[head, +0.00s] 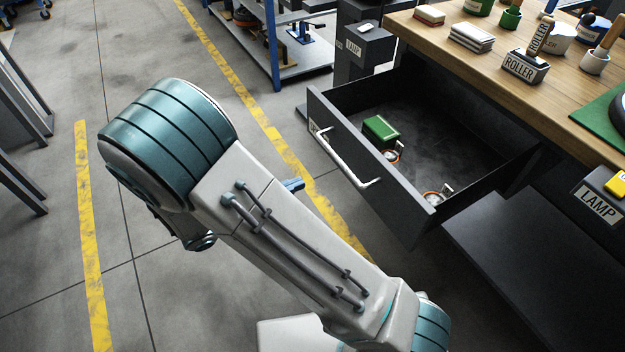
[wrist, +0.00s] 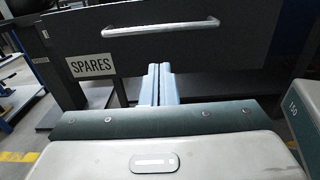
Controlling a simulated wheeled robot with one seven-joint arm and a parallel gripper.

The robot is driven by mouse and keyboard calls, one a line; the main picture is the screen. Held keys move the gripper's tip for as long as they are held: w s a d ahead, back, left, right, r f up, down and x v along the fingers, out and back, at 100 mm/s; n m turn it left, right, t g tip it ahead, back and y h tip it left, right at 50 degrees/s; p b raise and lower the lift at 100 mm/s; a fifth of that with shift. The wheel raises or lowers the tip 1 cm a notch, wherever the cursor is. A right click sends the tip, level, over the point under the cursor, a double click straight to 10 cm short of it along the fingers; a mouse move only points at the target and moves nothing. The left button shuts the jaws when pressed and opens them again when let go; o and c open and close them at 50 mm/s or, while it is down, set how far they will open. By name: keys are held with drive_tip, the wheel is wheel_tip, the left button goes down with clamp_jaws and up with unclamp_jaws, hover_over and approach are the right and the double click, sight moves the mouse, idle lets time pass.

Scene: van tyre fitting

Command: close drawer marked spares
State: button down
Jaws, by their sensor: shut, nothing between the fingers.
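The dark grey drawer (head: 398,196) stands pulled out from under the wooden-topped bench. In the wrist view its front (wrist: 200,48) bears a white SPARES label (wrist: 92,64) and a pale bar handle (wrist: 160,27). The handle (head: 345,163) also shows in the head view. A green box (head: 381,130) and round metal-and-orange items lie inside. My gripper (wrist: 160,68) is shut and empty, its fingertips pointing at the drawer front, below the handle. In the head view its blue fingertips (head: 293,185) show past my arm, left of the drawer front. Whether they touch it is unclear.
The bench top (head: 455,55) holds a ROLLER block (head: 525,68), stacked pads and pots. Grey LAMP boxes stand at the bench's back left (head: 365,45) and right (head: 598,203). A blue-framed shelf (head: 300,70) stands behind. The floor left of the drawer is clear, with yellow lines.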

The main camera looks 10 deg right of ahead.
sight(354, 158)
drive_tip(key=b+x, duration=0.2)
drive_tip(key=x, duration=1)
drive_tip(key=shift+d+f+b, duration=0.1)
drive_tip(key=shift+b, duration=0.3)
drive_tip(key=shift+w+d, duration=0.15)
drive_tip(key=shift+d, duration=0.15)
drive_tip(key=shift+w, duration=0.1)
